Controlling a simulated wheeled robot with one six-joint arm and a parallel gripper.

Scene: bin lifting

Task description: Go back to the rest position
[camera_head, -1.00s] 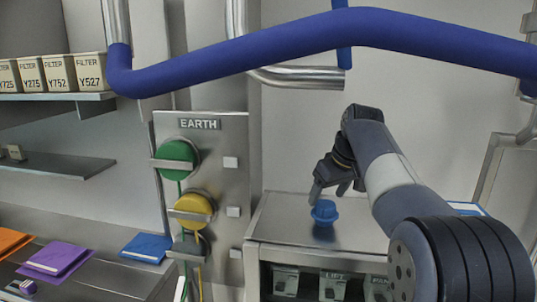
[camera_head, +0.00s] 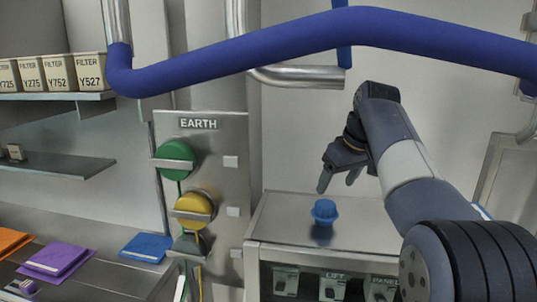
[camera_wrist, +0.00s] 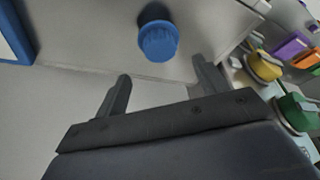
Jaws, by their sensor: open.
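My gripper (camera_head: 338,184) is open and empty in the head view. It hangs above and a little to the right of a blue ribbed knob (camera_head: 324,211), apart from it. The knob stands on the grey metal top of a cabinet (camera_head: 285,222). In the wrist view, the two fingers of my gripper (camera_wrist: 163,92) are spread wide, with nothing between them. The blue knob (camera_wrist: 158,40) lies beyond the fingertips there.
A grey panel marked EARTH (camera_head: 231,135) with a green knob (camera_head: 175,157) and a yellow knob (camera_head: 193,208) stands left of the cabinet. A thick blue pipe (camera_head: 300,35) crosses overhead. Filter boxes (camera_head: 62,72) sit on a left shelf. Coloured folders (camera_head: 58,257) lie lower left.

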